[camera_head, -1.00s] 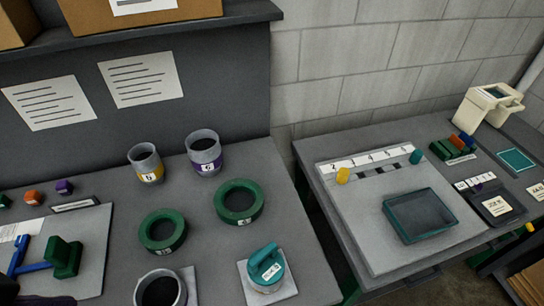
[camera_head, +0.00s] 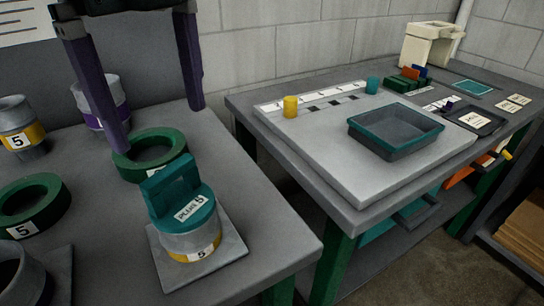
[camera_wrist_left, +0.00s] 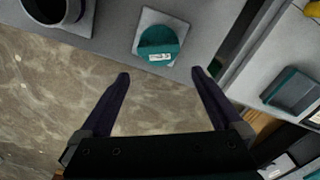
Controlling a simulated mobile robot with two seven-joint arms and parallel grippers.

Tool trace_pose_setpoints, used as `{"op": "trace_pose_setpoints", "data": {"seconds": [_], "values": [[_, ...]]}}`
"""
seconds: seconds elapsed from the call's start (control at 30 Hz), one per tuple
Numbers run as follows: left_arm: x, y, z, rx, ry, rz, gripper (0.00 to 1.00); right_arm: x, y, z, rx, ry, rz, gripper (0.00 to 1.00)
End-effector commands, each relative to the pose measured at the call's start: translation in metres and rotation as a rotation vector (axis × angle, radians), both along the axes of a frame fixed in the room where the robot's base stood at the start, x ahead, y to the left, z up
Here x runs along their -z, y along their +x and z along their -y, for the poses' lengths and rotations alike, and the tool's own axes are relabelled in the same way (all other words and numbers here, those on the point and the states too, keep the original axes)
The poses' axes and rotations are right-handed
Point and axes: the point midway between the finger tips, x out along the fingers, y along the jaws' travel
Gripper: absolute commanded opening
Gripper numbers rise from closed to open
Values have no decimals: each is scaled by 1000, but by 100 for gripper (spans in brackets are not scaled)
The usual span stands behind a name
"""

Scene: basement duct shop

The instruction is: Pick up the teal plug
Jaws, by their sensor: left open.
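The teal plug (camera_head: 182,204) has a raised block handle and a white label. It sits upright on a grey cup (camera_head: 190,243) with a yellow band marked 5, on a square grey plate (camera_head: 232,246). In the left wrist view the plug (camera_wrist_left: 158,46) shows beyond the fingertips, roughly between them in line. My left gripper (camera_head: 157,128) has dark purple fingers spread wide and empty; in the head view it hangs above and behind the plug, apart from it. It also shows in the left wrist view (camera_wrist_left: 160,74). My right gripper is in neither view.
Green rings (camera_head: 150,154) and (camera_head: 32,204) lie near the plug. Cups with yellow (camera_head: 22,138) and purple bands stand behind. Across a gap, a second bench (camera_head: 330,170) holds a teal-rimmed tray (camera_head: 394,150), a yellow cylinder (camera_head: 291,106) and a teal cylinder (camera_head: 373,85).

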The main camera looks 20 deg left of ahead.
Motion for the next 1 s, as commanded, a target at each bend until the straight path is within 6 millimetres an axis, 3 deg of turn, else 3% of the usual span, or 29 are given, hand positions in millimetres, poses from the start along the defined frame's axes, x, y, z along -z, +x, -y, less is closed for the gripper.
{"op": "trace_pose_setpoints", "data": {"seconds": [0.7, 1.0], "values": [[92, 0, -9, 1, 1, -1, 100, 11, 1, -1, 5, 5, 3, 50], [95, 0, -9, 3, 0, 1, 98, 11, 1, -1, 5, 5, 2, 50]]}}
